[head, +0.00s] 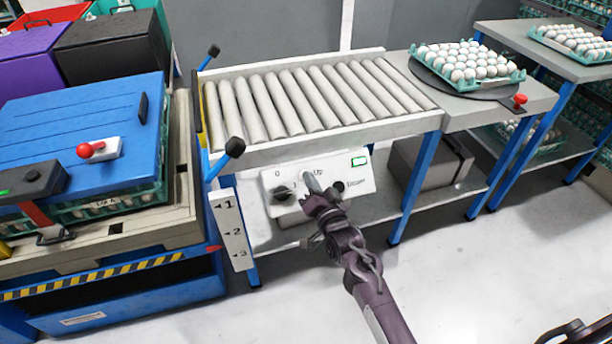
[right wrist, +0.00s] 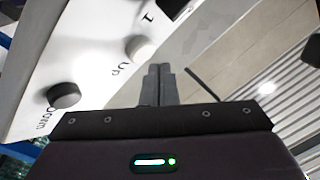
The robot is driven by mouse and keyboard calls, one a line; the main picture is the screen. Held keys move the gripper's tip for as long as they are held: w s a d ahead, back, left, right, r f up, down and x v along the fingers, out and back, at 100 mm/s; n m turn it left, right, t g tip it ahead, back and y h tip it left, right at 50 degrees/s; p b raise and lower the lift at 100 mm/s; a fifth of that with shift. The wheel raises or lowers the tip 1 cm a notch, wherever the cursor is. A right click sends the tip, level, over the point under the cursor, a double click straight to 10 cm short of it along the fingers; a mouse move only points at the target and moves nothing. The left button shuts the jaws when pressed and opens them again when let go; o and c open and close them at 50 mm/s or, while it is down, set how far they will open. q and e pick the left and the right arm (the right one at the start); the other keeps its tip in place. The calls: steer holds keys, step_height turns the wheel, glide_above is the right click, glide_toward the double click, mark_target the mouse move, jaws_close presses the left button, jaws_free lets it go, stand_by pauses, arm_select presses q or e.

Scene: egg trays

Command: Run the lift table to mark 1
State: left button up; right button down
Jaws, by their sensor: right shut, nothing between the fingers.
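The lift table (head: 130,262) stands at the left, blue with a yellow-black striped edge. It bears a pallet and egg trays under a blue lid. A white scale plate (head: 236,228) shows marks 1, 2 and 3 from top down. A red pointer (head: 214,248) on the table's side sits low, between 2 and 3, nearer 3. The white control box (head: 322,186) has a dark knob (head: 283,192), a pale Up button (right wrist: 140,48) and a black Down button (right wrist: 63,95). My right gripper (head: 312,185) is shut and empty, close by the Up button; contact is unclear.
A roller conveyor (head: 310,97) runs above the control box. Two dark-knobbed levers (head: 235,147) stand at its left end. A turntable with an egg tray (head: 462,70) is at the right. A grey box (head: 430,165) sits on the lower shelf. The floor in front is clear.

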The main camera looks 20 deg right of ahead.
steer(key=shift+w+f, duration=0.1)
steer(key=shift+f, duration=0.05)
steer(key=shift+w+f, duration=0.15)
steer(key=shift+w, duration=0.1)
stand_by(0.4)
steer(key=shift+w+f+b, duration=0.4)
steer(key=shift+b, duration=0.25)
stand_by(0.4)
stand_by(5.3)
steer(key=shift+s+r+p, duration=0.7)
steer(key=shift+s+p, duration=0.05)
steer(key=shift+p, duration=0.45)
